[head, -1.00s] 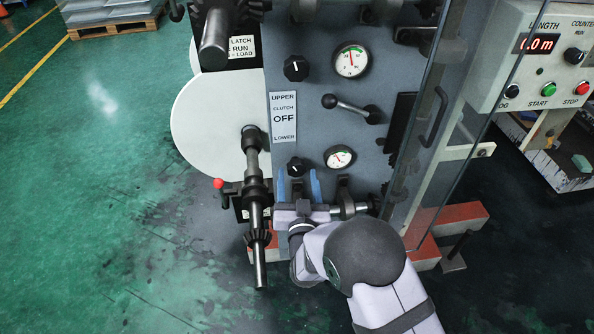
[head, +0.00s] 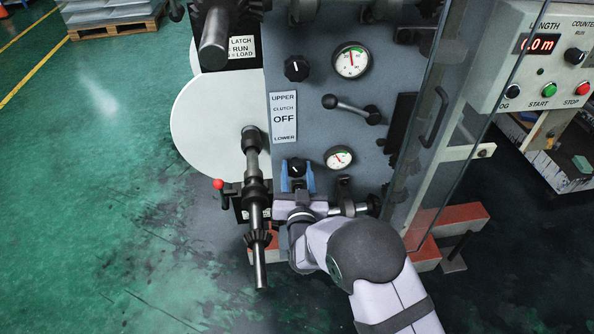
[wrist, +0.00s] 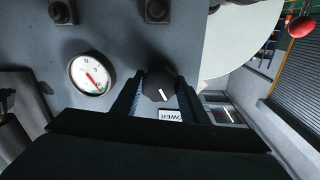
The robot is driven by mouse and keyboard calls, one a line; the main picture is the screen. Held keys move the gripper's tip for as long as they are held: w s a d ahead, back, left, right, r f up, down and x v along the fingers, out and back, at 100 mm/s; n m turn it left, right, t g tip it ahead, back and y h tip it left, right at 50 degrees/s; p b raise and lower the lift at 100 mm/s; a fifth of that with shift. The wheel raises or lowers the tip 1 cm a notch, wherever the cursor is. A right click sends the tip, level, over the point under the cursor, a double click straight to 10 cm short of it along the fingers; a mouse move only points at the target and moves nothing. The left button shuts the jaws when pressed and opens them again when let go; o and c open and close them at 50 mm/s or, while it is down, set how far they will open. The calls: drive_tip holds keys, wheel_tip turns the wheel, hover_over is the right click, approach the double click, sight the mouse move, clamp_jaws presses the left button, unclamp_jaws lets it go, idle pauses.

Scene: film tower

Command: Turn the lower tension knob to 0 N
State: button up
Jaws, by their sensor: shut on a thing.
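The lower tension knob (head: 296,167) is black with a white pointer line, low on the grey machine panel. My gripper (head: 297,180) has its blue fingers on both sides of the knob and is shut on it. In the wrist view the knob (wrist: 160,88) sits between the fingers, its pointer slanted. The lower tension gauge (head: 339,157) is a round white dial right of the knob; it also shows in the wrist view (wrist: 91,75) with a red needle and a green arc. The needle's exact value is too small to read.
The upper knob (head: 297,68) and upper gauge (head: 351,60) sit higher on the panel. A clutch lever (head: 350,107) sticks out between the gauges. A shaft with a bevel gear (head: 257,210) stands close left of my wrist. A clear guard door (head: 428,110) is to the right.

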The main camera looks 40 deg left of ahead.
drive_tip(key=shift+d+f+n, duration=0.1)
drive_tip(key=shift+n, duration=0.2)
drive_tip(key=n, duration=0.4)
drive_tip(key=shift+w+b, duration=0.1)
drive_tip(key=shift+b, duration=0.25)
drive_tip(key=n, duration=0.6)
drive_tip(key=shift+y, duration=0.3)
drive_tip(key=n, duration=0.5)
drive_tip(key=shift+n+y, duration=0.3)
drive_tip(key=shift+n, duration=0.1)
drive_tip(key=n, duration=0.6)
drive_tip(key=shift+g+y, duration=0.3)
drive_tip(key=o, duration=1)
